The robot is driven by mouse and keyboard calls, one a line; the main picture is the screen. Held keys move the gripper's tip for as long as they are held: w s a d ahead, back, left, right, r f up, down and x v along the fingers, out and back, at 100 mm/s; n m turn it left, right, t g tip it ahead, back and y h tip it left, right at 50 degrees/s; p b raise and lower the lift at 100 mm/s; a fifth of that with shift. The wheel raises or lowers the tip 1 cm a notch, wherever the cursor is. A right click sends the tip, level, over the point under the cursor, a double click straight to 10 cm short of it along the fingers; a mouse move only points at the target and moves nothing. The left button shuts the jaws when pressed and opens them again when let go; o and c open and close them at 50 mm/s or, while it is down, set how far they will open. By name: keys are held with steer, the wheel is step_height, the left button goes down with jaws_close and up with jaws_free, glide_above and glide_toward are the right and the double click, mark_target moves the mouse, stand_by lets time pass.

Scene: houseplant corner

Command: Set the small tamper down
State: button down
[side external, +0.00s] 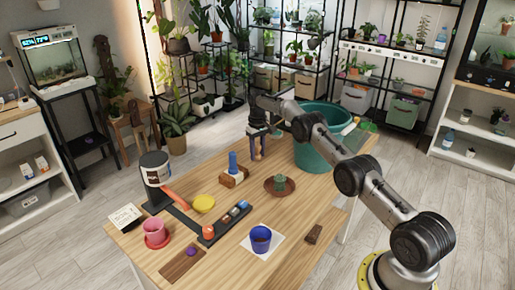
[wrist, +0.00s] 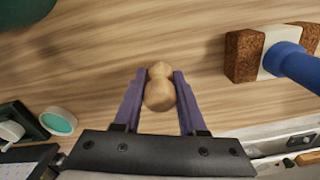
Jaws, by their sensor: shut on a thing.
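The small tamper (wrist: 159,88) is a light wooden piece with a round knob and a wider rounded body. My gripper (wrist: 159,74) has its two purple fingers shut on it, one on each side, in the wrist view. In the side view my gripper (side external: 257,157) is over the far part of the wooden table, left of the teal tub. The tamper is too small to make out clearly there. I cannot tell whether its lower end touches the table.
A blue cylinder (side external: 233,161) on a cork-and-white block stands just left of my gripper. The teal tub (side external: 315,157) stands to the right.

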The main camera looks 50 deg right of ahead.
steer(key=shift+f, duration=0.7)
stand_by(0.5)
steer(key=shift+c, duration=2)
jaws_free()
